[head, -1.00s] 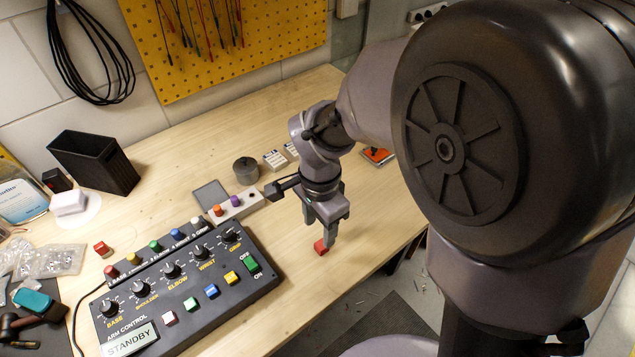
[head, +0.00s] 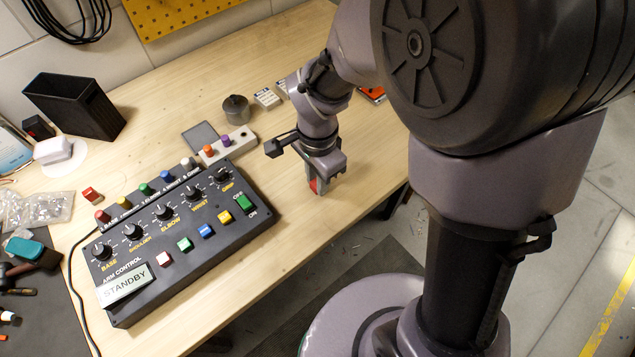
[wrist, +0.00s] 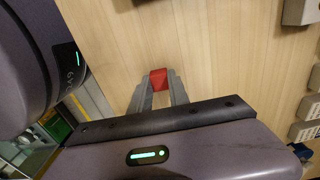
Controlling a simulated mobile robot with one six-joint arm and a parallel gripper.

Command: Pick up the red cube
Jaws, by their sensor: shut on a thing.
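My gripper (head: 321,183) points down over the right part of the wooden bench, near its front edge. It is shut on the red cube (head: 314,186), which shows partly between the fingers in the head view. In the wrist view the red cube (wrist: 158,78) sits between the two grey fingertips, with a finger on each side. I cannot tell whether its underside touches the bench.
The control box (head: 175,240) with knobs and coloured buttons lies left of my gripper. Bare wood surrounds the cube.

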